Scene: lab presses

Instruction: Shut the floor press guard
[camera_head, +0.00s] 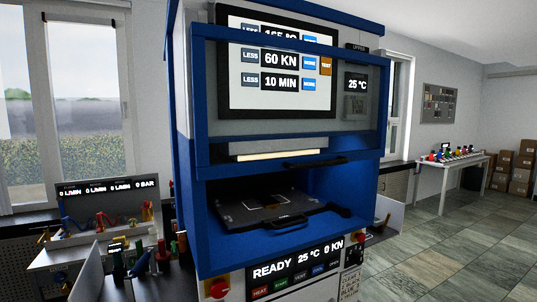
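The floor press (182,150) is a tall blue cabinet in the middle of the head view. Its guard (199,95) is a blue-framed clear panel, raised in front of the upper screen (278,70). A dark handle (314,162) shows near the guard's lower edge. Below the guard the press opening is uncovered. A dark plate (240,212) with handles lies inside it. The lower display (297,262) reads READY, 25 °C, 0 KN. My gripper is not in view.
A bench (75,258) with gauges and coloured fittings stands close on the left. A white table (455,163) with coloured items is at the back right, near stacked boxes (521,172). The tiled floor (440,250) at the right is clear.

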